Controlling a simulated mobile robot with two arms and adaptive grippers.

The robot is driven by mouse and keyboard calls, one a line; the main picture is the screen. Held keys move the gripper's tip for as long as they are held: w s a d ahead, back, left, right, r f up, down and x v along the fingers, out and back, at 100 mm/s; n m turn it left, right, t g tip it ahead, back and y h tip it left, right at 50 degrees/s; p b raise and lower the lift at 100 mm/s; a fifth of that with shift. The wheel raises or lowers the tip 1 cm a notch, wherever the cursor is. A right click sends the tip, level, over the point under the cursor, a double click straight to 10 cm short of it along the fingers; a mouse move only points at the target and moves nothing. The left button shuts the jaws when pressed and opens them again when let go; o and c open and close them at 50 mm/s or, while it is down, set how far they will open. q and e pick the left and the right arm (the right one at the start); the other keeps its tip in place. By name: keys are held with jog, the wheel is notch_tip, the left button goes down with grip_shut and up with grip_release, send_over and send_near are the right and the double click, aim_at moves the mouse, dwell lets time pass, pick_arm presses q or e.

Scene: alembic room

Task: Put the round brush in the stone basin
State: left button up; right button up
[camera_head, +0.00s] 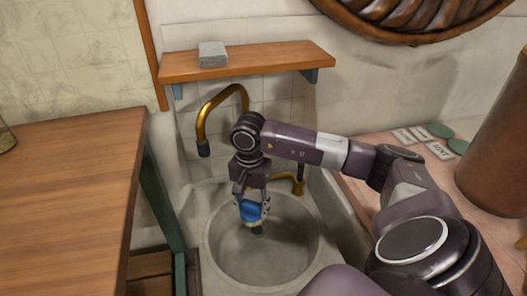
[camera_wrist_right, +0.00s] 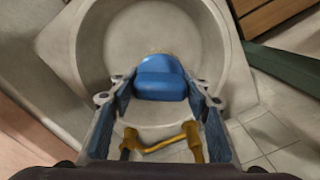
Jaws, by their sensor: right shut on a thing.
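The round brush (camera_head: 252,210) shows as a blue body with a dark lower end. In the right wrist view the blue brush (camera_wrist_right: 160,84) sits between the two fingers. My right gripper (camera_head: 253,203) points down and is shut on the brush. It holds the brush over the stone basin (camera_head: 285,248), within the round rim as seen from the head. The basin (camera_wrist_right: 125,38) also lies behind the brush in the right wrist view. I cannot tell how far the brush is above the basin floor. My left gripper is not in view.
A brass tap (camera_head: 202,112) rises behind the basin, close to my right wrist. A wooden shelf (camera_head: 265,62) with a grey block (camera_head: 212,54) is above. A wooden table (camera_head: 65,190) stands left. A pinkish counter (camera_head: 375,150) with small tiles lies right, beside a brown cylinder (camera_head: 498,150).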

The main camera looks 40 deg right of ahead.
jog(key=d+f+b, duration=0.1)
jog(key=f+b, duration=0.1)
jog(key=f, duration=0.5)
jog(key=d+f+m+b, duration=0.1)
jog(key=d+f+b, duration=0.1)
jog(key=f, duration=0.5)
jog(key=d+f+m+b, duration=0.1)
jog(key=f+b, duration=0.1)
jog(key=f, duration=0.5)
jog(key=shift+s+d+f, duration=0.1)
jog(key=shift+d+f, duration=0.1)
jog(key=shift+f, duration=0.15)
notch_tip(320, 180, down, 4)
jog(key=shift+b, duration=0.5)
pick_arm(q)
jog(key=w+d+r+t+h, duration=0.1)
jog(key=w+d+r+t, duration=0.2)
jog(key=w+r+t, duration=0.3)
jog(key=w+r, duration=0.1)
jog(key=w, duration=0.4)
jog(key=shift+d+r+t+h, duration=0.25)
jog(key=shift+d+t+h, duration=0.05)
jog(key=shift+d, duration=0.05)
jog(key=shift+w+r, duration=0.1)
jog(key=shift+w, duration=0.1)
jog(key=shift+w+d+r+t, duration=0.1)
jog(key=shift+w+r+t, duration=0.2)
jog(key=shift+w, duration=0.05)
pick_arm(e)
jog(key=shift+f, duration=0.1)
